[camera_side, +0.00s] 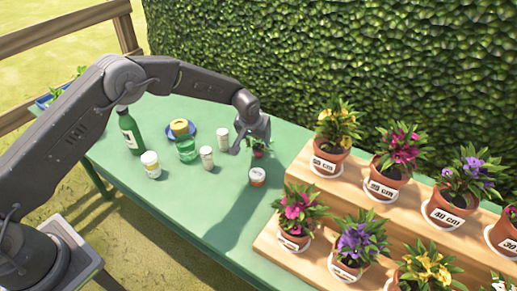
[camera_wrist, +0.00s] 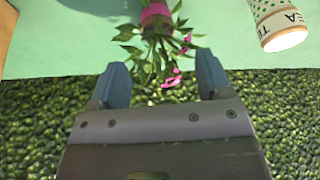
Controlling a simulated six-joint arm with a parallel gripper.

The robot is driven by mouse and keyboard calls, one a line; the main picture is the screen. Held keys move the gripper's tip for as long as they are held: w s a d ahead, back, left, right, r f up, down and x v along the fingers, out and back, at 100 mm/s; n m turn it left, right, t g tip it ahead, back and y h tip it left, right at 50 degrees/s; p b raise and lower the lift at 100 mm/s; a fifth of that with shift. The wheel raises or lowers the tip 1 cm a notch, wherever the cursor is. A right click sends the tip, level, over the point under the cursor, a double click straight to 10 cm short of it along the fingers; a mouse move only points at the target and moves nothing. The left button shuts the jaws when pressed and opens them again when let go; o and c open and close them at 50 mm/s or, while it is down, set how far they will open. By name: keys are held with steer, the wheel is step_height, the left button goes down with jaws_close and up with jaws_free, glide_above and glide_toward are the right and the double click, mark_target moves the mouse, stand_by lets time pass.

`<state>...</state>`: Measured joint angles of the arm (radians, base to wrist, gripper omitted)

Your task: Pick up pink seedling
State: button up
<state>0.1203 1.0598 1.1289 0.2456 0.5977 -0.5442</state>
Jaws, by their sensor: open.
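In the side view the seedling (camera_side: 258,147) stands on the green table near the wooden step, just under my wrist. My gripper (camera_wrist: 162,80) is open, with blue-grey fingertips apart and nothing clamped. In the side view my gripper (camera_side: 251,137) is close to the seedling's top, partly covering it. I cannot tell whether the fingers touch the leaves.
A paper tea cup (camera_wrist: 280,24) is at the upper right of the wrist view. Several cups and jars, including a green bottle (camera_side: 130,132), stand on the table to the left. A wooden stepped stand (camera_side: 335,215) with potted flowers is on the right. A hedge rises behind.

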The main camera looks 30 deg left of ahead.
mark_target(258, 140)
steer(key=shift+x, duration=3)
steer(key=shift+d, duration=0.15)
steer(key=c, duration=1)
steer(key=shift+o, duration=0.2)
steer(key=shift+r, duration=0.15)
